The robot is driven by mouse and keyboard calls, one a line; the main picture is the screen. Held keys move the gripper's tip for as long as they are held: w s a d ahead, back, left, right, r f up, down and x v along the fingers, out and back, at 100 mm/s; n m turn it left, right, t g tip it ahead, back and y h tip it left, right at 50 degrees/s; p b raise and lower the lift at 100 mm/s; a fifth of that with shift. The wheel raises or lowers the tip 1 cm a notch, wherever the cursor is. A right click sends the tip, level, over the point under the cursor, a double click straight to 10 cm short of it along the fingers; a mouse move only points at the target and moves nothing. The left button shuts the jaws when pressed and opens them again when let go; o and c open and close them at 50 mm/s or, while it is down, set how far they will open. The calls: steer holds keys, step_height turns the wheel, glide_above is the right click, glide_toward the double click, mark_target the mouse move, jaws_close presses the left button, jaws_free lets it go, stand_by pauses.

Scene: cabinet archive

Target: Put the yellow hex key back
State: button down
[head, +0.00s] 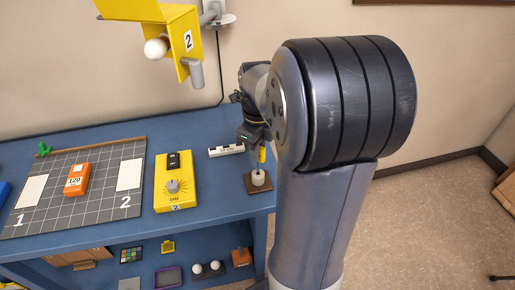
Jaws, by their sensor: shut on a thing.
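My gripper (258,143) points down above the right end of the blue bench, partly hidden by my own arm. It is shut on a small yellow piece (262,154), which looks like the yellow hex key; only a short part shows. Directly below is a pale round holder (258,178) on a dark brown square base (260,187). The lower end of the yellow piece is close to the holder's top. I cannot tell whether it touches or enters it.
A black-and-white strip (226,151) lies left of the holder. A yellow lamp control box (163,198) and a gridded mat (55,205) with an orange box (77,179) are further left. A yellow lamp fixture (165,15) hangs above. A shelf below holds several small items.

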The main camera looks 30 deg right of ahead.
steer(key=shift+f+b, duration=1.45)
steer(key=shift+f, duration=0.9)
steer(key=c, duration=0.5)
jaws_free()
steer(key=shift+r, duration=0.1)
steer(key=shift+r, duration=0.1)
steer(key=shift+r+p, duration=4.55)
steer(key=shift+r, duration=0.4)
step_height(320, 180, up, 11)
steer(key=shift+f, duration=0.15)
steer(key=shift+f, duration=0.1)
